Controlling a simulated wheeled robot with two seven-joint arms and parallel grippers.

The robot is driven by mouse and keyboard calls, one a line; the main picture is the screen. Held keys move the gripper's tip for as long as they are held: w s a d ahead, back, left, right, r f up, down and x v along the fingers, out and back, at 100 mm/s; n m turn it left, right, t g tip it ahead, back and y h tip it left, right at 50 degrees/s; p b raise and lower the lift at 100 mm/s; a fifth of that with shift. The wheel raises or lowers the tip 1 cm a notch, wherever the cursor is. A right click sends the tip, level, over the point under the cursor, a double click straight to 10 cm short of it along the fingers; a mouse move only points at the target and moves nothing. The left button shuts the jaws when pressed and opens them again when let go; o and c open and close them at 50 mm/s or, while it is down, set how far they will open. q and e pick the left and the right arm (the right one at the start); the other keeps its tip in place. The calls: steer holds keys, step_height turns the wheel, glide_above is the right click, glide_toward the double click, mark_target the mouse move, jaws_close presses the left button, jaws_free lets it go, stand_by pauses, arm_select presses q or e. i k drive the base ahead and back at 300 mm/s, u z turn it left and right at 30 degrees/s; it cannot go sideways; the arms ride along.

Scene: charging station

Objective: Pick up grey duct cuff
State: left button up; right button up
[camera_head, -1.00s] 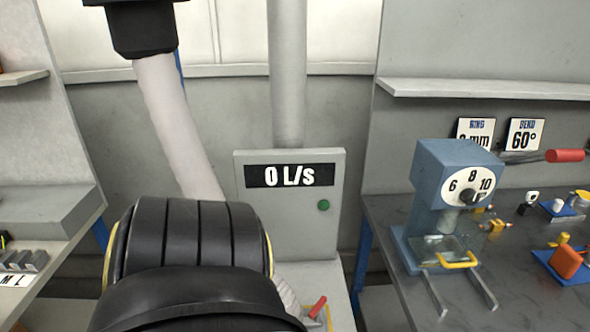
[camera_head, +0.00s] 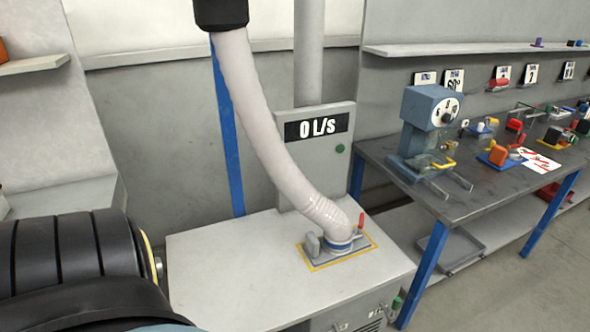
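A pale ribbed hose (camera_head: 262,115) hangs from a black fitting at the top and curves down to a white cabinet top. Its lower end, the grey duct cuff (camera_head: 335,231), sits on a port with a blue-and-white ring (camera_head: 340,248). The port is on a grey base plate inside a yellow outline. A grey upright lever (camera_head: 313,243) stands left of the cuff and a red handle (camera_head: 361,220) right of it. Neither gripper is in view, and nothing is seen touching the cuff.
A large black ribbed form fills the lower left. The white cabinet (camera_head: 215,262) has clear top left of the port. Behind it a grey panel (camera_head: 345,113) reads 0 L/s. A dark workbench (camera_head: 480,190) with a blue machine (camera_head: 428,120) stands right.

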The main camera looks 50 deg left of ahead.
mark_target(323, 250)
steer(key=k, duration=0.35)
steer(key=u, duration=0.85)
